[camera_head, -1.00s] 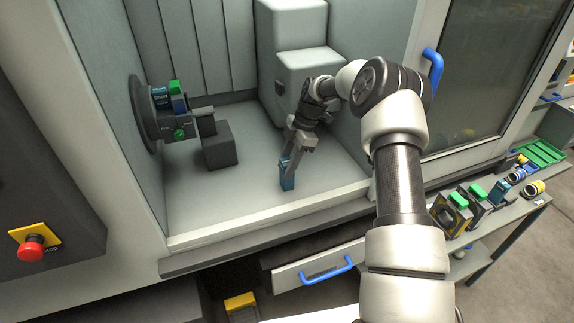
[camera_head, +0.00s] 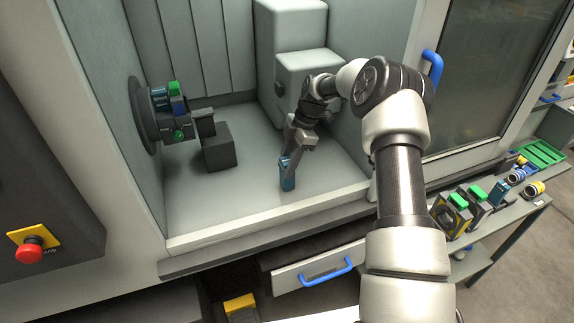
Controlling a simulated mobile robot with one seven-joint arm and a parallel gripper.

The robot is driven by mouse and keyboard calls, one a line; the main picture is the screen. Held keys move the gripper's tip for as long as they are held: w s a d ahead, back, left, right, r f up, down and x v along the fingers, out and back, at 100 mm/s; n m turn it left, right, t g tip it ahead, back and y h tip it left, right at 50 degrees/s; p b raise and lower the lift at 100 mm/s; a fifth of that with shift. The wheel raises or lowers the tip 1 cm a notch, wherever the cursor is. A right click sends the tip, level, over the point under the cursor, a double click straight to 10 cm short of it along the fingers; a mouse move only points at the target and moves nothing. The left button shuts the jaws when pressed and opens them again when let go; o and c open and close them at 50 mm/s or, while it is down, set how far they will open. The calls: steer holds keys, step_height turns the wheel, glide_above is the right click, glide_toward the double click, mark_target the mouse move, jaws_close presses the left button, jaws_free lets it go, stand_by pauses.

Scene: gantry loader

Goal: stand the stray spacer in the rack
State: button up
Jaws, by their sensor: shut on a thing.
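A blue spacer block (camera_head: 287,181) is at the floor of the machine's open bay, near the front sill. My gripper (camera_head: 288,164) is shut on its upper part from above, with the fingers pointing down. The spacer looks upright; I cannot tell whether its lower end touches the bay floor. On the bench at the right, dark holders with green tops (camera_head: 476,199) stand in a row, with a blue piece (camera_head: 500,191) beside them. I cannot tell for sure which of these is the rack.
A chuck (camera_head: 146,114) with blue and green parts is on the bay's left wall, beside a dark block (camera_head: 217,146). The bay's front sill (camera_head: 265,213) and right door frame bound the opening. A green tray (camera_head: 541,153) lies on the bench. A drawer with a blue handle (camera_head: 327,271) is below.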

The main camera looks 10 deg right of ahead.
steer(key=shift+r+p, duration=1.1)
steer(key=shift+r, duration=2.05)
